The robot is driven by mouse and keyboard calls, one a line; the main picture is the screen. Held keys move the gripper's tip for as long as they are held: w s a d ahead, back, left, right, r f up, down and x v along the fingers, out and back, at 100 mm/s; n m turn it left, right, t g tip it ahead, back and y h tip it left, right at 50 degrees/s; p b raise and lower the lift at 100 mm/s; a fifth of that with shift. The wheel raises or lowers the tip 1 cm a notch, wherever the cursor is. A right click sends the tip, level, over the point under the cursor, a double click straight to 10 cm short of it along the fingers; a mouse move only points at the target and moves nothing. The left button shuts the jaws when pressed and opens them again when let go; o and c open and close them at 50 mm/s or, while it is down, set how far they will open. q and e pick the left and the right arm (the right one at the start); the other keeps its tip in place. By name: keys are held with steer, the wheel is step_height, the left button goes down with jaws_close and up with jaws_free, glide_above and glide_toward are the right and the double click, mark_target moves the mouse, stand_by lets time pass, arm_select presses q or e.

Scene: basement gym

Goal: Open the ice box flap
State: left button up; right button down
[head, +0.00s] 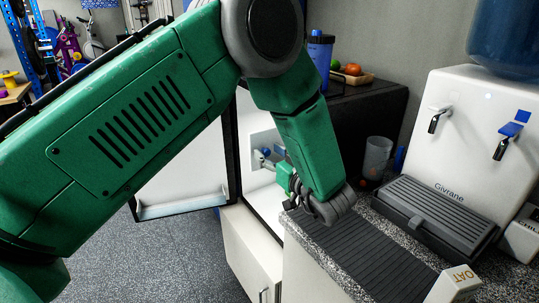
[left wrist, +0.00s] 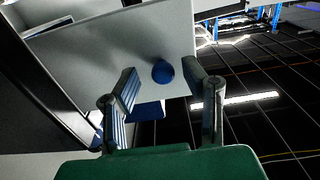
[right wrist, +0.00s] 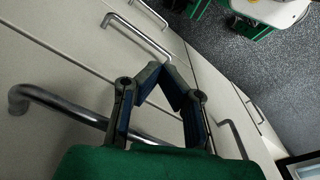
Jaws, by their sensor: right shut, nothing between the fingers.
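A white panel, which looks like the ice box flap (head: 258,138), shows inside the open fridge in the head view. In the left wrist view a pale panel (left wrist: 100,48) fills the upper middle, with a round blue knob-like thing (left wrist: 163,71) on or in front of it. My left gripper (head: 268,160) reaches into the fridge opening. In the left wrist view its fingers (left wrist: 160,68) are spread, with the blue thing between their tips and no clear contact. My right gripper (right wrist: 162,70) is shut and empty in front of pale cabinet fronts, outside the head view.
The fridge door (head: 185,178) stands open at the left. A speckled counter (head: 305,240) with a ridged dark mat (head: 355,250) is at the right, near a water dispenser (head: 455,150) and an oat carton (head: 458,282). Metal handles (right wrist: 60,103) stick out near my right gripper.

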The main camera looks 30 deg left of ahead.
arm_select(q)
steer(key=shift+d+f, duration=0.15)
steer(key=shift+d, duration=0.25)
steer(key=v, duration=1.1)
steer(key=shift+s, duration=0.15)
steer(key=shift+d+f, duration=0.1)
steer(key=shift+d, duration=0.05)
